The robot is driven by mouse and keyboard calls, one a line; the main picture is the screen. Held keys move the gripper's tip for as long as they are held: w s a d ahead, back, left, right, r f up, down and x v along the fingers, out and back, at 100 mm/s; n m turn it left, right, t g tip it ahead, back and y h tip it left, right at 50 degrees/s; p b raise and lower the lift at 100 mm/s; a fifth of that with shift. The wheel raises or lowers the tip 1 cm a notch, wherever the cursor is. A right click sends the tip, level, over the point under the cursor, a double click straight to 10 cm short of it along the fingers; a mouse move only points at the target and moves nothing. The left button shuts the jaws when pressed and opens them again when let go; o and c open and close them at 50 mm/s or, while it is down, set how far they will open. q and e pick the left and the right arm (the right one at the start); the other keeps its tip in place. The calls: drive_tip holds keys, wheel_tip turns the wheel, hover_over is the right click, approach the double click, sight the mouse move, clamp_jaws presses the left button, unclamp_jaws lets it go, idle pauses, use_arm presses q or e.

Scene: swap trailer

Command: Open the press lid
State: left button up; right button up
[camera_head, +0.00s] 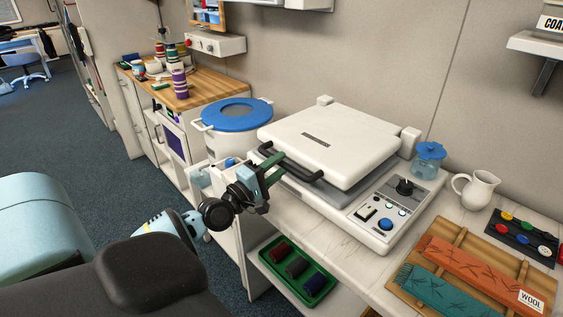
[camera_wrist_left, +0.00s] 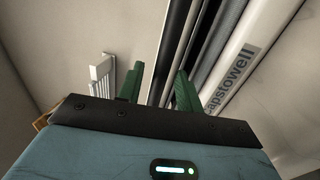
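The press (camera_head: 378,239) is a white machine on the counter in the head view, with its white lid (camera_head: 335,137) lying down over a grey lower plate (camera_head: 326,196). A black bar handle (camera_head: 302,170) runs along the lid's front left edge. My left gripper (camera_head: 271,170) is at the left end of this handle. In the left wrist view, its green fingers (camera_wrist_left: 158,88) are apart, with dark and grey bars behind and between them. Whether a finger touches the handle is not clear. The lid's lettered face (camera_wrist_left: 240,62) shows to the right there. My right gripper is not visible.
A white pot with a blue lid (camera_head: 238,114) stands left of the press. A control panel with knob (camera_head: 404,187), blue jar (camera_head: 428,160), white jug (camera_head: 475,189) and wooden tray (camera_head: 455,241) are to the right. A green tray (camera_head: 310,298) sits below the counter.

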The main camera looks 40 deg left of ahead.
use_arm(q)
drive_tip(key=shift+x, duration=0.9)
drive_tip(key=shift+c, duration=0.4)
clamp_jaws()
